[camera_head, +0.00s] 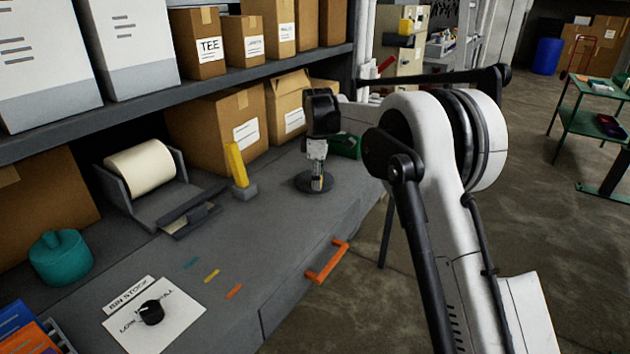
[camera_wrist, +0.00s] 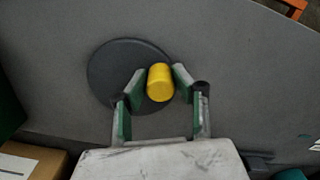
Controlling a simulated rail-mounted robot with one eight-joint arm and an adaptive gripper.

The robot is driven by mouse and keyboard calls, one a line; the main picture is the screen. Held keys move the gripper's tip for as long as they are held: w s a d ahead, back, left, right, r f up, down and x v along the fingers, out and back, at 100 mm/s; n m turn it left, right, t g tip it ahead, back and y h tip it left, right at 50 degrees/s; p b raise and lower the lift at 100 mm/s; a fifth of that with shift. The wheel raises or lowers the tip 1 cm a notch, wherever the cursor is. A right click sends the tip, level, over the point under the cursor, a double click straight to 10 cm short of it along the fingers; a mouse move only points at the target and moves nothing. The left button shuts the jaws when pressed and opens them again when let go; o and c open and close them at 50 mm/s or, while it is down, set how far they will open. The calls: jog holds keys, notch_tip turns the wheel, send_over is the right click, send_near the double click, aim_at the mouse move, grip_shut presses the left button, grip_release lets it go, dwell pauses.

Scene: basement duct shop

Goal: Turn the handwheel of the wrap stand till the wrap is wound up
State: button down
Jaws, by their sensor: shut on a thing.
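The handwheel is a dark round disc (camera_head: 302,183) lying flat on the grey bench top; it also shows in the wrist view (camera_wrist: 105,80). Its yellow knob (camera_wrist: 160,83) stands up toward the right side of the disc in the wrist view. My gripper (camera_head: 317,180) points down over the disc, and in the wrist view its green-padded fingers (camera_wrist: 160,76) are closed around the knob. In the head view the knob is mostly hidden by my gripper. A cream roll (camera_head: 140,167) sits in a grey holder (camera_head: 180,200) at the left; I cannot tell whether it is the wrap.
A yellow upright block (camera_head: 236,164) stands left of the disc. Cardboard boxes (camera_head: 217,127) line the back, below a loaded shelf (camera_head: 180,82). A green object (camera_head: 346,146) is close behind my gripper. An orange handle (camera_head: 327,262) sticks out in front. The bench front centre is mostly clear.

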jog(key=shift+d+n, duration=0.15)
jog(key=shift+n, duration=0.15)
dwell(0.4)
jog(key=c, duration=1.4)
grip_release()
notch_tip(320, 180, up, 12)
jog(key=shift+r, duration=0.1)
